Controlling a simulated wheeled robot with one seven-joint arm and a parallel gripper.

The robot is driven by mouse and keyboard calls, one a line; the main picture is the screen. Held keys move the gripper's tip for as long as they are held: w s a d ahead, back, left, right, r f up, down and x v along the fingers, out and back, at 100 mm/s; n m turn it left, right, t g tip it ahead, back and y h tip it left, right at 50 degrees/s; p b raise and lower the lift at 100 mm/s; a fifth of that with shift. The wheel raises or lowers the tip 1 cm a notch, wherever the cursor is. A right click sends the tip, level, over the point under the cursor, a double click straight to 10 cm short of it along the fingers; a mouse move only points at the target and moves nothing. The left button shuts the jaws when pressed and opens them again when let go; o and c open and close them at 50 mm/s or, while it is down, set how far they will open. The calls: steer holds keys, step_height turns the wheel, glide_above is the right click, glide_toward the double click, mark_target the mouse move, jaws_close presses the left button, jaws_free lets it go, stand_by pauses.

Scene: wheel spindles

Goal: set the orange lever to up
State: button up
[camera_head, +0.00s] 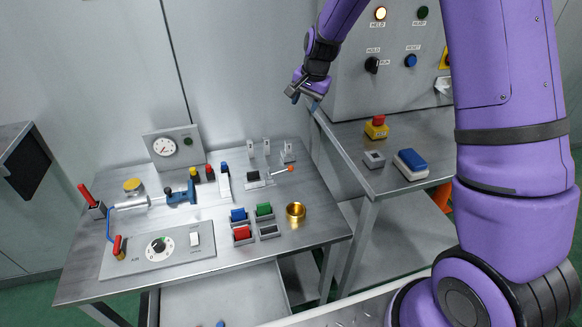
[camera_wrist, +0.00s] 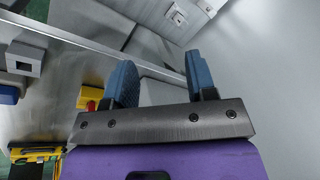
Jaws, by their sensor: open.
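The orange-tipped lever (camera_head: 291,169) stands near the back right of the left table in the head view. Its thin rod runs from a small grey base with a dark block to the right, nearly level, and ends in the orange knob. My gripper (camera_head: 302,95) is well above and behind the lever, close to the right bench's left corner and the cabinet. It is open and empty, its two blue fingers (camera_wrist: 160,78) apart in the wrist view. The lever cannot be made out in the wrist view.
Small upright grey fixtures (camera_head: 266,147) stand just behind the lever. Coloured rocker switches (camera_head: 241,233) and a brass ring (camera_head: 296,212) lie in front. A gauge box (camera_head: 172,147) is at the back left. The right bench (camera_head: 345,135) holds a red-topped yellow button (camera_head: 376,127) and a blue button (camera_head: 411,160).

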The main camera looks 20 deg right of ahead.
mark_target(291, 167)
steer(key=w+f+m, duration=0.1)
steer(key=w+f, duration=0.1)
steer(key=f, duration=0.8)
steer(key=w+a+f+m, duration=0.1)
steer(key=w+f, duration=0.2)
steer(key=f, duration=0.7)
steer(key=w+a+f+m, duration=0.1)
steer(key=w+f, duration=0.1)
steer(key=f, duration=0.9)
steer(key=shift+w+g, duration=0.4)
steer(key=shift+c, duration=0.2)
jaws_close()
